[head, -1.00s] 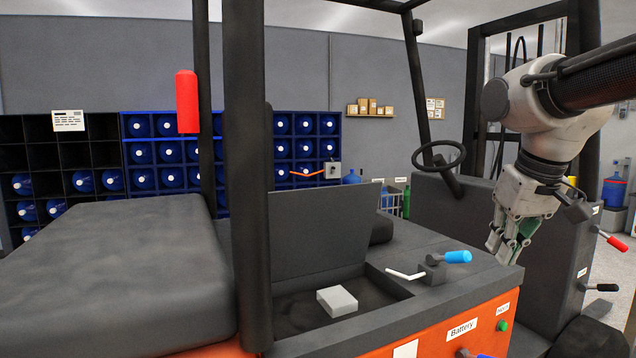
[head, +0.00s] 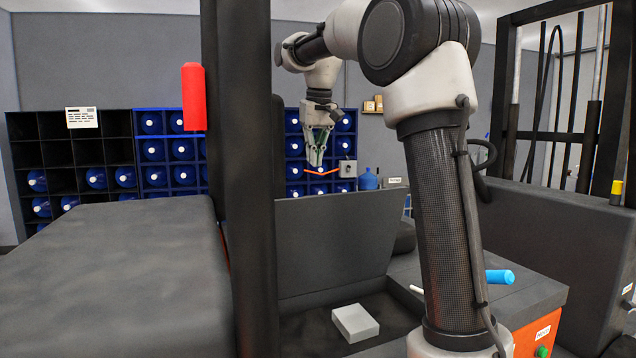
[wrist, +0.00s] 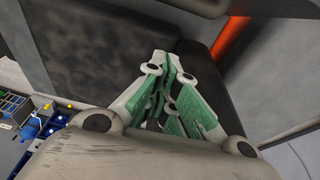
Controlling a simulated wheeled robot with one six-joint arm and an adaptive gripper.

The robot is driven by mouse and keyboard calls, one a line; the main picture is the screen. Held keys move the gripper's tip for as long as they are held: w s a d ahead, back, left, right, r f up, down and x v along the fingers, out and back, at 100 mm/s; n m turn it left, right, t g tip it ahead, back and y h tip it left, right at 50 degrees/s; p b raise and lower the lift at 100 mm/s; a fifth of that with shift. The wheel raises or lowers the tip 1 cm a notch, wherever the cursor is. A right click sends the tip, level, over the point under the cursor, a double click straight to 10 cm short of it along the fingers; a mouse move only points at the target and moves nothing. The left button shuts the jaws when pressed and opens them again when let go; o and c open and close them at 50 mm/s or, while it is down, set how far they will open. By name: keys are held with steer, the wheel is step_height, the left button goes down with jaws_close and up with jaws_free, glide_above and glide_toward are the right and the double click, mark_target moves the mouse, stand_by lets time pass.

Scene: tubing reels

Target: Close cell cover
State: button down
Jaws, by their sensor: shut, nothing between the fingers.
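The cell cover (head: 335,242) is a flat dark grey panel. It stands upright, hinged open, at the back of the open battery compartment in the head view. A light grey block (head: 355,322) lies inside the compartment. My gripper (head: 316,163) points downward above the cover's top edge in the picture and looks farther back than it. The gripper is apart from the cover, with its fingers together and empty. The wrist view shows its green-padded fingers (wrist: 172,75) closed up, with dark surfaces beyond. I cannot tell which of these is the cover.
A black post (head: 237,180) stands left of the compartment, and a dark seat-like block (head: 115,275) lies beyond it. Racks of blue bottles (head: 170,160) line the back wall.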

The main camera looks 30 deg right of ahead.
step_height(320, 180, down, 7)
steer(key=s, duration=0.2)
steer(key=shift+s+r, duration=0.15)
steer(key=shift+s, duration=0.2)
